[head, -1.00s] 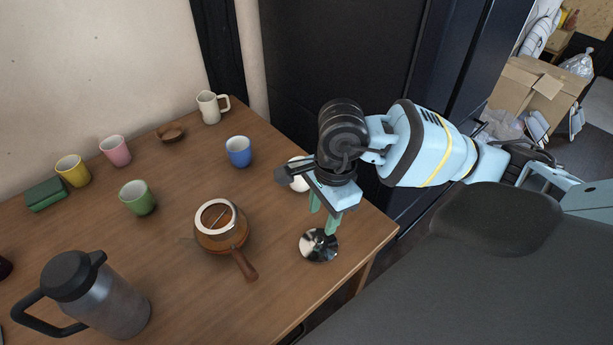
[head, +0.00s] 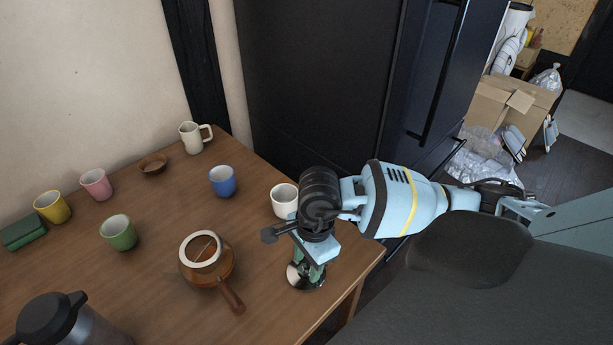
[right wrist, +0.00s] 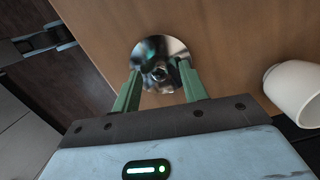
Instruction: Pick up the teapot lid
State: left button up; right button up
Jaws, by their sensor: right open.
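The teapot lid (head: 296,279) is a shiny metal disc lying on the table near its right edge. In the right wrist view the lid (right wrist: 150,50) shows its small round knob near the middle. My right gripper (head: 308,272) is over the lid, pointing down, and partly hides it in the head view. In the right wrist view its green fingers (right wrist: 159,71) are apart, one on each side of the knob; I cannot tell whether they touch the lid. The brown teapot (head: 222,277) with a side handle stands left of the lid, its top open. My left gripper is not in view.
A white cup (head: 284,201) stands close behind my right gripper. A blue cup (head: 222,181), a green cup (head: 118,233) and a large jug (head: 70,325) stand farther left. A dark cabinet (head: 320,90) rises behind the table. The table between teapot and lid is clear.

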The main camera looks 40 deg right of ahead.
jog(key=shift+f, duration=0.2)
grip_shut()
dwell(0.3)
